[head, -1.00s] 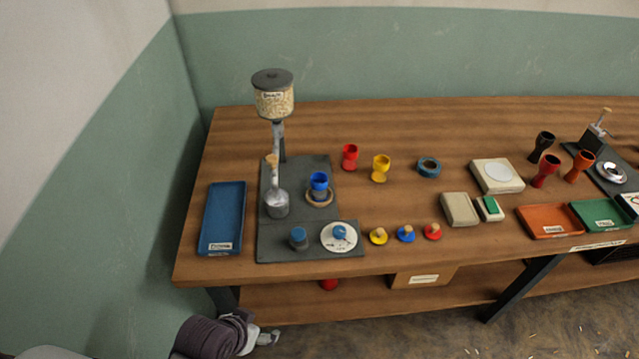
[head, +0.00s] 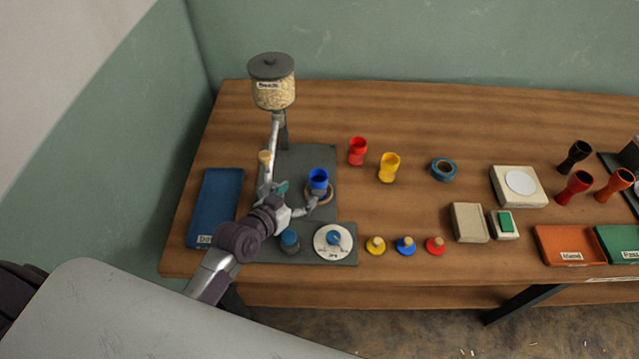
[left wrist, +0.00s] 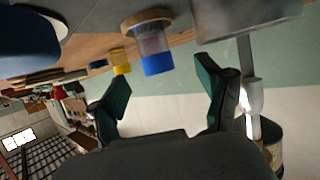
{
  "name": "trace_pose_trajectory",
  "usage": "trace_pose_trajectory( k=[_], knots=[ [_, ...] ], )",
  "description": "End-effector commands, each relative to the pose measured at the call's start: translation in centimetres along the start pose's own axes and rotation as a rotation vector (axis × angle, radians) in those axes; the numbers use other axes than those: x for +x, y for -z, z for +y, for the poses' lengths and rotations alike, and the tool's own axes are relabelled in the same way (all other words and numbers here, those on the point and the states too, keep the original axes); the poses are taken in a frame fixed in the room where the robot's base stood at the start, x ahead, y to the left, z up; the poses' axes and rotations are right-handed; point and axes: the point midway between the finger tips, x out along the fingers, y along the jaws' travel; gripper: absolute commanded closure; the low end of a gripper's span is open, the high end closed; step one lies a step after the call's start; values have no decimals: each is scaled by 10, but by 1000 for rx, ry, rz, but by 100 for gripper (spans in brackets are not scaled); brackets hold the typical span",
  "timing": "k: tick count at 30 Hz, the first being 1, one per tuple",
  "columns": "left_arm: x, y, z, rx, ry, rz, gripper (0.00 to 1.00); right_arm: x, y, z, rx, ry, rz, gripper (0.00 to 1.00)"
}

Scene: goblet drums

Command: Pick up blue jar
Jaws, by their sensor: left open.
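The blue jar (head: 318,179) is a small goblet standing upright on a round tan ring (head: 328,196) on the dark grey station board. My left gripper (head: 299,196) is open and just to the left of and in front of the jar, with one finger behind and one nearer the front. In the left wrist view, which is upside down, the jar (left wrist: 157,64) shows ahead, between the spread lines of the two fingers (left wrist: 160,85). The jar looks apart from the fingers. The metal scoop area beside it is partly hidden by my arm.
A blue tray (head: 216,205) lies to the left. Red (head: 357,151) and yellow goblets (head: 389,167) stand to the right.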

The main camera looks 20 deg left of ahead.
Motion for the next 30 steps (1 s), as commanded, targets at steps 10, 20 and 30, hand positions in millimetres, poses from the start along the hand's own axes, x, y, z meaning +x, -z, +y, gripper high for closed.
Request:
trace_pose_trajectory(
  k=[10, 20, 30],
  knots=[
    [37, 1, 2, -1, -1, 0, 23, -3, 0, -2, 0, 3, -2, 60],
    [78, 1, 8, 0, -1, -1, 23, -12, 16, 0, -1, 0, 24, 60],
    [86, 0, 8, 0, 0, 0, 23, -12, 2, 2, -3, -2, 1, 60]
  ],
)
